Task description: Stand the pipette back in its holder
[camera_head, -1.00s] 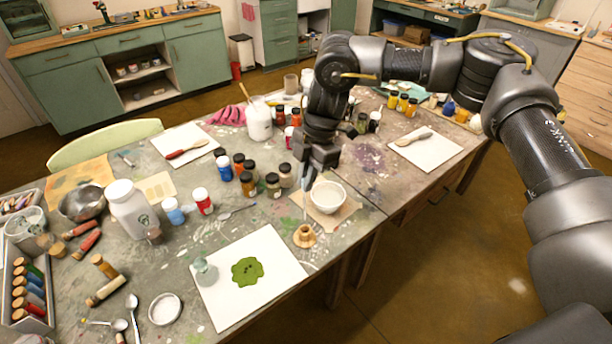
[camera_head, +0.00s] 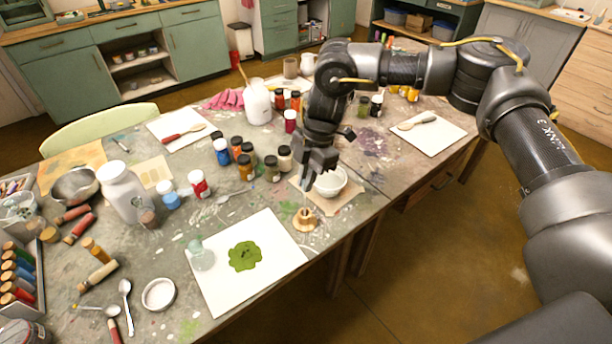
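The wooden pipette holder (camera_head: 305,221), a small tan turned stand, is upright on the table near its front edge, right of the white sheet with green paint. My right gripper (camera_head: 308,185) points down just above and behind the holder, beside the white bowl. A thin, pale trace below its fingertips may be the pipette; it is too faint to tell whether it is held or how far it reaches into the holder. The fingers are dark and small, and their gap is not clear. My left gripper is out of view.
The white bowl (camera_head: 331,181) stands close beside the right gripper. The white sheet (camera_head: 217,284) with a green paint patch and a small glass bottle (camera_head: 201,256) lies at front left. Several pigment jars stand behind. The right part of the table has some clear room.

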